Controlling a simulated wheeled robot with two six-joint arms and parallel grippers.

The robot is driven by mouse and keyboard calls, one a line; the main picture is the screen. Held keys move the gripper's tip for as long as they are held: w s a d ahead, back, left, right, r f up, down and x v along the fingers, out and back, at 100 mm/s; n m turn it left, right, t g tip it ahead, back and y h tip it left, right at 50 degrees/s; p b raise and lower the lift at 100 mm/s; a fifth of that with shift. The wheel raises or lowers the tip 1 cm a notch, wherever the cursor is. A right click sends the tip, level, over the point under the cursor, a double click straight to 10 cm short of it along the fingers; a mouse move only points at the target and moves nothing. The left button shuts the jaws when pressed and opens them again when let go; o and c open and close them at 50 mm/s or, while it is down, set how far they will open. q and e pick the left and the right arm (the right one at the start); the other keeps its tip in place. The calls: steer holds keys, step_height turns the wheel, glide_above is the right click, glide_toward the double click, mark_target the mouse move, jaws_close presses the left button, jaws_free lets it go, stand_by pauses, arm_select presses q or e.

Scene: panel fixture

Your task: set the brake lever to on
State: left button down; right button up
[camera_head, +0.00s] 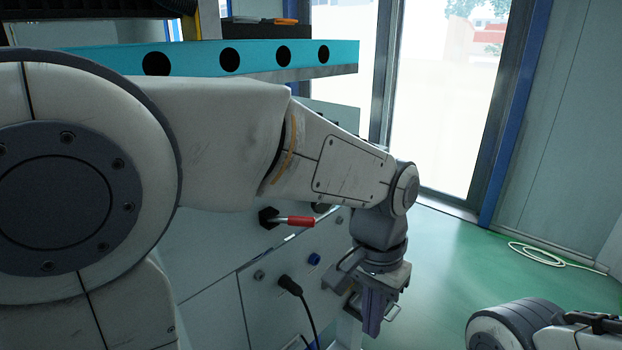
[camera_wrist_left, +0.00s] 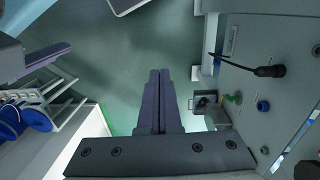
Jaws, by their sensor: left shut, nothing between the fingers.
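The lever with a red handle (camera_head: 298,221) sticks out to the right from a dark hub on the pale panel (camera_head: 215,250), its handle about level. No label for its setting is readable. My left gripper (camera_head: 372,328) points down in front of the panel, below and right of the lever, apart from it. In the left wrist view its two fingers (camera_wrist_left: 159,78) are together and empty. The red handle does not show in the wrist view. Part of my right gripper (camera_wrist_left: 48,60) shows at the left of the wrist view; whether it is open cannot be told.
A black plug with a cable (camera_head: 289,285) sits below the lever; it also shows in the wrist view (camera_wrist_left: 270,71). A blue knob (camera_head: 314,259) is near it. A teal beam (camera_head: 255,55) with round holes runs above.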

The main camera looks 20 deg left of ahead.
arm_select(q)
steer(key=w+a+r+n+p, duration=0.4)
steer(key=w+a+r+p, duration=0.3)
steer(key=w+a+r, duration=0.5)
steer(key=n+g+p, duration=0.1)
steer(key=n+p, duration=0.2)
steer(key=p, duration=0.1)
glide_toward(297, 221)
step_height(297, 221, down, 7)
steer(key=w+p, duration=0.1)
steer(key=shift+w+d, duration=0.4)
arm_select(e)
step_height(297, 221, up, 15)
